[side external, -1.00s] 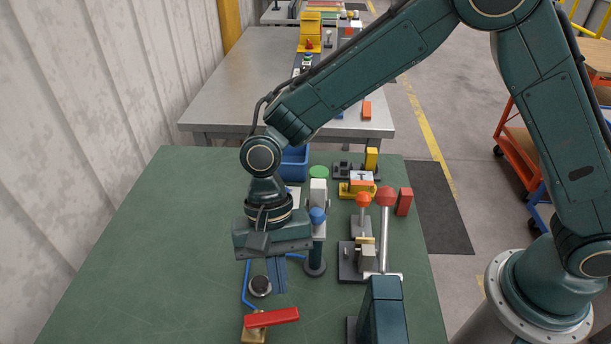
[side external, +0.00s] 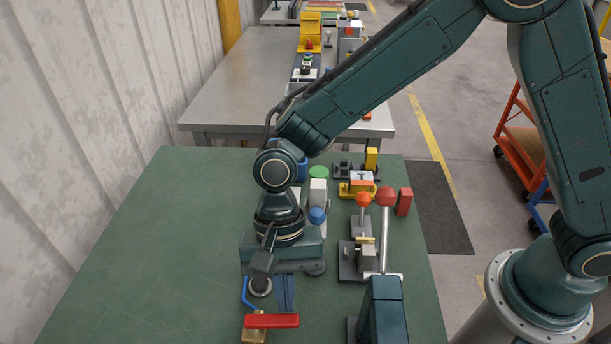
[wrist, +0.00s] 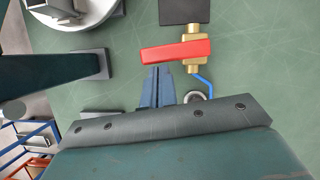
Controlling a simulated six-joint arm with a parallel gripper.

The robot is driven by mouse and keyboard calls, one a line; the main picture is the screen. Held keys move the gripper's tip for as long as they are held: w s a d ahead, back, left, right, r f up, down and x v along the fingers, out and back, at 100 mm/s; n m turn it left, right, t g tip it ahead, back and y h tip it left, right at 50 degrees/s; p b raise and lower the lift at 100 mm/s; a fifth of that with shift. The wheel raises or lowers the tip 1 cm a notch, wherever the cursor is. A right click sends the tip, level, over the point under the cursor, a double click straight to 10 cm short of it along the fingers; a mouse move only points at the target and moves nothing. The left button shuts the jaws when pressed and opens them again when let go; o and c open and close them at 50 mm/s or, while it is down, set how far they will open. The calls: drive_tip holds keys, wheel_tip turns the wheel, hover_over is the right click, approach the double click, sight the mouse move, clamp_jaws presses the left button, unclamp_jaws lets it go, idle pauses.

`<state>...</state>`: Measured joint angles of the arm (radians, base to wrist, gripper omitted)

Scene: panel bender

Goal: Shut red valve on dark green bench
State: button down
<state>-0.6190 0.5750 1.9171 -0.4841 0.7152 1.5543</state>
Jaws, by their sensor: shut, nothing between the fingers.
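The red valve has a brass body (side external: 254,330) and a flat red lever (side external: 272,320). It is at the near end of the dark green bench (side external: 130,250). In the wrist view, the lever (wrist: 172,51) points left from the brass body (wrist: 193,32), nearly square across it. A blue pipe (wrist: 205,83) curves away from the body. My gripper (side external: 286,305) is shut and empty, pointing down beside the lever's free half. In the wrist view, my fingertips (wrist: 158,69) are right at the lever's edge; contact looks likely but I cannot be sure.
A round grey gauge-like part (side external: 260,286) sits left of my fingers. A blue-knobbed post (side external: 317,216) stands behind my gripper. Red-knobbed levers (side external: 385,197) and a dark teal block (side external: 384,310) stand to the right. The bench's left side is clear.

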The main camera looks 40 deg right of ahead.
drive_tip(key=shift+a, duration=0.1)
idle(0.5)
drive_tip(key=shift+w, duration=0.65)
drive_tip(key=shift+r, duration=0.15)
drive_tip(key=v, duration=1.3)
drive_tip(key=shift+r, duration=0.25)
drive_tip(key=shift+w, duration=0.1)
